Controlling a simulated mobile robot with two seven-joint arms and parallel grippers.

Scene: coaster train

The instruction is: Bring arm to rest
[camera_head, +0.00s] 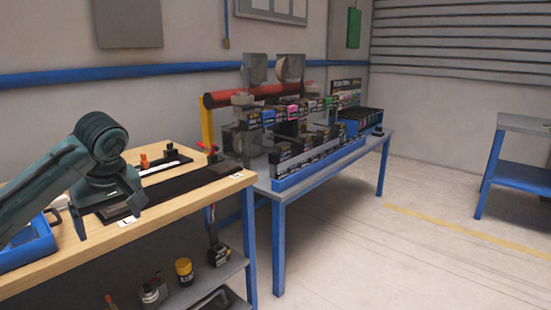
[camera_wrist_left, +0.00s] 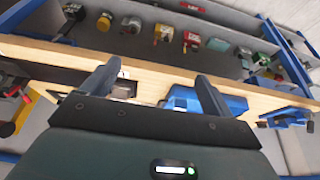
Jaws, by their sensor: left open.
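My left arm comes in from the left in the head view, bent at a dark green wrist joint. My left gripper (camera_head: 108,213) points down over the wooden workbench (camera_head: 190,208), near a black mat (camera_head: 205,186). In the left wrist view the two fingers of my left gripper (camera_wrist_left: 155,88) stand wide apart with nothing between them. The wooden bench edge (camera_wrist_left: 150,78) lies beyond the fingers there. Whether the fingertips touch the bench cannot be told. My right gripper is in neither view.
A blue bin (camera_head: 30,245) stands on the bench at the left; a blue container (camera_wrist_left: 205,100) shows behind a finger in the wrist view. A lower shelf (camera_head: 190,285) holds several items. A blue-legged table (camera_head: 345,160) carries stocked racks.

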